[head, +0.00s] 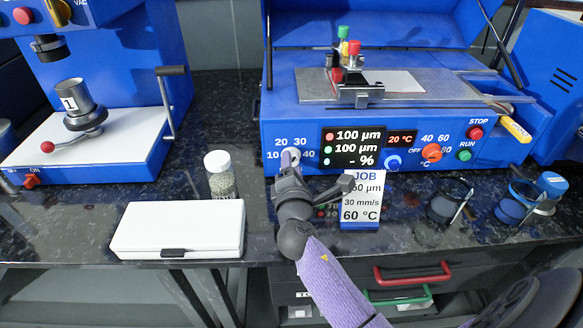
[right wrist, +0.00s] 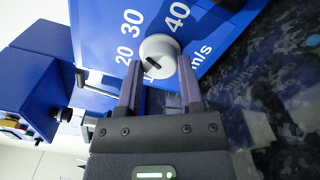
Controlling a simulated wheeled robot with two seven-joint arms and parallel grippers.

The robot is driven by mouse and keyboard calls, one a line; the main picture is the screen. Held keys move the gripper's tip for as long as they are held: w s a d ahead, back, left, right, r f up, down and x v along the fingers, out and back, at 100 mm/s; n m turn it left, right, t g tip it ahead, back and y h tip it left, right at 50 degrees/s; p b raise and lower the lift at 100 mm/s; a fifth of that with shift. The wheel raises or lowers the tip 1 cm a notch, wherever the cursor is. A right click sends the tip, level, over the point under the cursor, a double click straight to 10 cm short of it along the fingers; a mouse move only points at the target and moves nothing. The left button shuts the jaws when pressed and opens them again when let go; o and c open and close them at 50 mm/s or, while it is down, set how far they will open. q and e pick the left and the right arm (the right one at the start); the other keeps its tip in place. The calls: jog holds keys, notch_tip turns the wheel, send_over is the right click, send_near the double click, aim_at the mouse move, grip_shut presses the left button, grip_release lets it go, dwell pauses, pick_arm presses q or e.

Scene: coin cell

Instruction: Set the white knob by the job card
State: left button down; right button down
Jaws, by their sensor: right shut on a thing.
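The white knob (head: 291,157) sits on the front of the blue coater, ringed by the numbers 10, 20, 30 and 40. My right gripper (head: 289,170) is at it and covers part of it. In the right wrist view, the white knob (right wrist: 158,55) is between the tips of my right gripper (right wrist: 160,80), which is shut on it. A black mark shows on the knob's face; I cannot tell exactly which number it points to. The job card (head: 361,202) stands below the display and reads 30 mm/s and 60 °C; its top line is partly covered. My left gripper is not in view.
Right of the white knob are the display (head: 354,148), a blue knob (head: 393,162) and an orange knob (head: 432,152). A white case (head: 178,230) and a jar of grey grains (head: 220,176) stand to the left. Dark cups (head: 450,201) stand at the right.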

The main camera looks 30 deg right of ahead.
jog(key=shift+m, duration=0.3)
jog(key=shift+c, duration=1.2)
grip_release()
jog(key=v, duration=1)
jog(key=shift+p, duration=0.4)
jog(key=shift+f, duration=0.1)
